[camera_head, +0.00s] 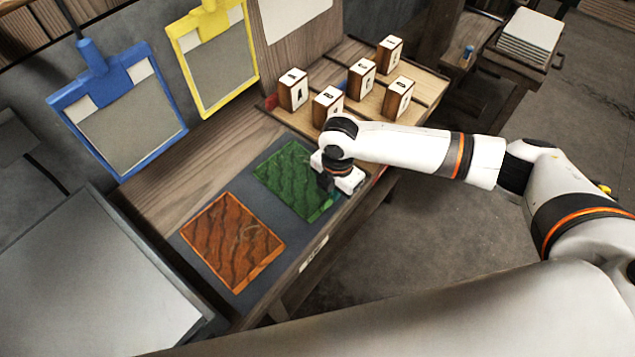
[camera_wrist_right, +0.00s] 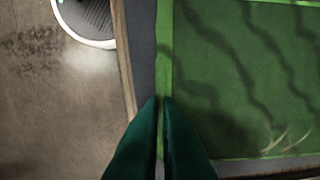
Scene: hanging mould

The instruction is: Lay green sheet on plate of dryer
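The green sheet (camera_head: 295,180), with dark wavy lines, lies flat on a dark grey mat on the wooden table. In the right wrist view its bright green edge (camera_wrist_right: 163,45) runs down to my fingertips. My right gripper (camera_head: 327,187) is at the sheet's right edge. Its two dark fingers (camera_wrist_right: 160,100) are nearly together with the sheet's edge between them. A grey box-like machine with a flat light plate (camera_head: 95,285), seemingly the dryer, stands at the lower left. My left gripper is not in view.
An orange-brown sheet (camera_head: 233,240) lies on the mat (camera_head: 215,194) beside the green one.

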